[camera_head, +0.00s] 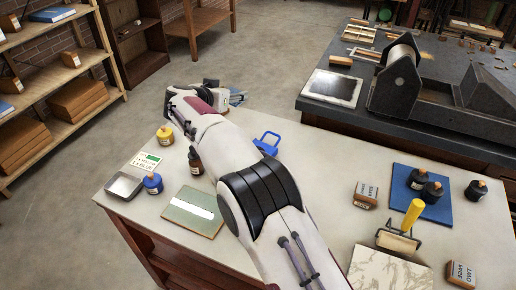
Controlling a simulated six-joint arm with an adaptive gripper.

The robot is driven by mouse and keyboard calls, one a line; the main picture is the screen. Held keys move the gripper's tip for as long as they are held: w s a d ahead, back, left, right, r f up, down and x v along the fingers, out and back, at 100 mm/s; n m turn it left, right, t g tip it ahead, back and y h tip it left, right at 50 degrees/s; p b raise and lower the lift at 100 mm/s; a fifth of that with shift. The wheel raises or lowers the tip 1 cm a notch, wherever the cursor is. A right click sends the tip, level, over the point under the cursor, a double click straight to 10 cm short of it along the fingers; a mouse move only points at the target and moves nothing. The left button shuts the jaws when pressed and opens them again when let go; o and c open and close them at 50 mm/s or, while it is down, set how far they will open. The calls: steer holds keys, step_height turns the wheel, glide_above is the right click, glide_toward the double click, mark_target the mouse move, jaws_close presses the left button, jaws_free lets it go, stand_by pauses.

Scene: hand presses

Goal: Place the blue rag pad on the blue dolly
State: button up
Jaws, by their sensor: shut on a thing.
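My gripper (226,94) is at the far end of my arm, over the far edge of the near table, partly hidden by my wrist. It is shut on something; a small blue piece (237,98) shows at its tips. This looks like the blue rag pad, but most of it is hidden. A blue frame-like object (267,143), which may be the blue dolly, stands on the table right of my forearm, partly hidden by it. It is nearer to the camera than my gripper and apart from it.
A blue mat (424,195) with dark bottles and a yellow-handled roller (412,216) lie right.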

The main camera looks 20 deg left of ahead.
steer(key=w+d+r+n+y, duration=0.1)
steer(key=w+d+r, duration=0.1)
steer(key=w+d, duration=0.5)
steer(key=s+d+f+n+y, duration=0.2)
steer(key=s+d+f, duration=0.1)
steer(key=s+f, duration=0.3)
steer(key=shift+f+g+y, duration=0.3)
steer(key=shift+f, duration=0.4)
steer(key=shift+s+a+f, duration=0.1)
steer(key=shift+s+f, duration=0.25)
steer(key=shift+f, duration=0.1)
steer(key=shift+s+a+f, duration=0.2)
steer(key=shift+s+a, duration=0.05)
steer(key=shift+a, duration=0.1)
steer(key=shift+f, duration=3.15)
